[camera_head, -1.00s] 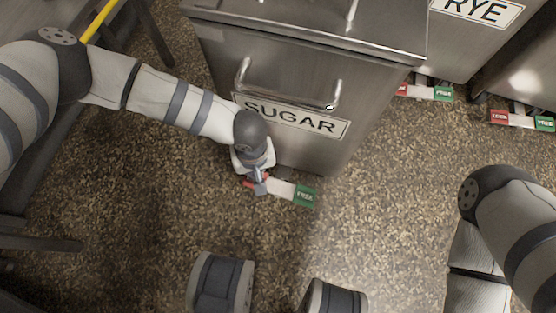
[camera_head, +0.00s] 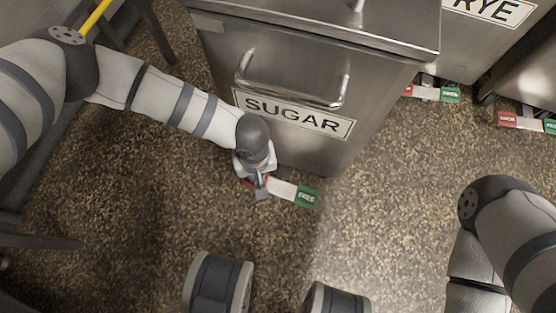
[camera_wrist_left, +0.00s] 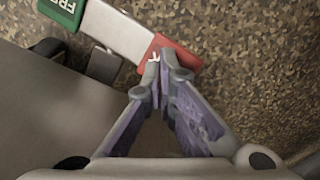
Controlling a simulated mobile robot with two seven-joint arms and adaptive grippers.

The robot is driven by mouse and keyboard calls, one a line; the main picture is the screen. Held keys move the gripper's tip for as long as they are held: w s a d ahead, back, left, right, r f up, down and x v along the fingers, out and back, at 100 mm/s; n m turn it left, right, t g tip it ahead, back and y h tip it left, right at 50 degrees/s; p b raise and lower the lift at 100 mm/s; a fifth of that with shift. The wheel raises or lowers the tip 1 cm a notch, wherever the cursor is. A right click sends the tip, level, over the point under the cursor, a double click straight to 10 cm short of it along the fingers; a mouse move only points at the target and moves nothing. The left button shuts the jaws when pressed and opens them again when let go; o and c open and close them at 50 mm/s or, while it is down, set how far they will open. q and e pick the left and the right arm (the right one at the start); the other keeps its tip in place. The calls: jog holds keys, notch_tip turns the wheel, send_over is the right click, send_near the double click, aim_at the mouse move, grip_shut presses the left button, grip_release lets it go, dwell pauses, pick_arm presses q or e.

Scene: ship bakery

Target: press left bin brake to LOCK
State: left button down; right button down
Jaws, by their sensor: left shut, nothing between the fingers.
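The left bin is a steel bin labelled SUGAR (camera_head: 300,60). Its brake pedal (camera_head: 284,189) sticks out at the foot of the bin, with a green FREE end (camera_head: 307,197) on the right and a red end on the left, mostly hidden behind my gripper. My left gripper (camera_head: 261,190) is shut and empty, pointing down at the red end. In the left wrist view the shut fingertips (camera_wrist_left: 162,62) overlap the red end (camera_wrist_left: 178,56), covering most of its lettering; I cannot tell whether they touch. The green end (camera_wrist_left: 62,10) also shows there. My right gripper is out of view.
A bin labelled RYE (camera_head: 480,30) stands at the back right, with its own red and green pedal (camera_head: 428,92). Another bin's pedal (camera_head: 525,122) is at the right edge. A dark table frame (camera_head: 40,240) is at left. The speckled floor (camera_head: 390,190) in front is clear.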

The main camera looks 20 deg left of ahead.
pick_arm(q)
jog(key=shift+f+b, duration=1.25)
jog(key=shift+f, duration=0.6)
dwell(1.1)
jog(key=shift+r+p, duration=2.4)
jog(key=shift+r, duration=1.2)
jog(key=shift+f, duration=0.1)
